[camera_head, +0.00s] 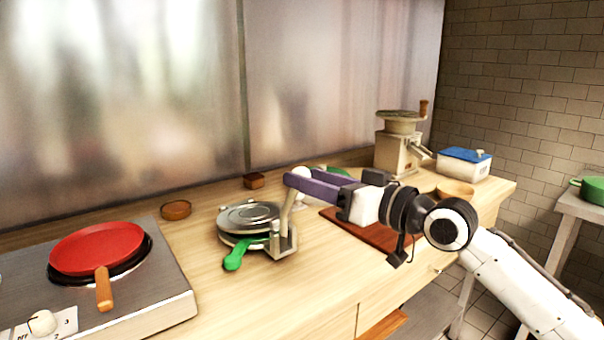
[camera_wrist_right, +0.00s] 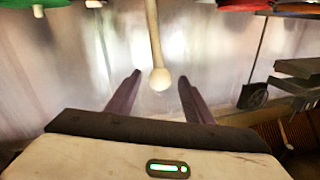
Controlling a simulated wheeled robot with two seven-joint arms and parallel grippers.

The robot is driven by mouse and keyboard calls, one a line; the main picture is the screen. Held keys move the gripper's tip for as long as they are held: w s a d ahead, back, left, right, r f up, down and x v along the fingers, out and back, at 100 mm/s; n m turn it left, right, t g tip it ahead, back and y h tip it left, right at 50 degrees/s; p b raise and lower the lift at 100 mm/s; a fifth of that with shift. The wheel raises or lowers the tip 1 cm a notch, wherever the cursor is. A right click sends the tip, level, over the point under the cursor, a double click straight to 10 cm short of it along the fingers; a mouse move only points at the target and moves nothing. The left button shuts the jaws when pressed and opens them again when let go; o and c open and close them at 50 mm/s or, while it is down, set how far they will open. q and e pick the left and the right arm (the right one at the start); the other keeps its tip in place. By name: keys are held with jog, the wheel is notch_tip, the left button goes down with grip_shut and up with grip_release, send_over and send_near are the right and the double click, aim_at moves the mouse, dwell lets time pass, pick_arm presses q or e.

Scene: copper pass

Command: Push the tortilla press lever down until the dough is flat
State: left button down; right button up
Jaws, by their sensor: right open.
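In the right wrist view the lever's round knob (camera_wrist_right: 160,79) shows between the two spread fingers, with gaps on both sides. No dough is visible; the plates hide the inside. My left gripper is out of view.
A hob with a red pan (camera_head: 98,247) stands left of the press. A small brown bowl (camera_head: 176,210) and a wooden block (camera_head: 254,181) lie behind. A reddish board (camera_head: 371,230) lies under my right arm. A grinder (camera_head: 398,152) stands at the back right.

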jog(key=shift+x, duration=1.25)
grip_shut()
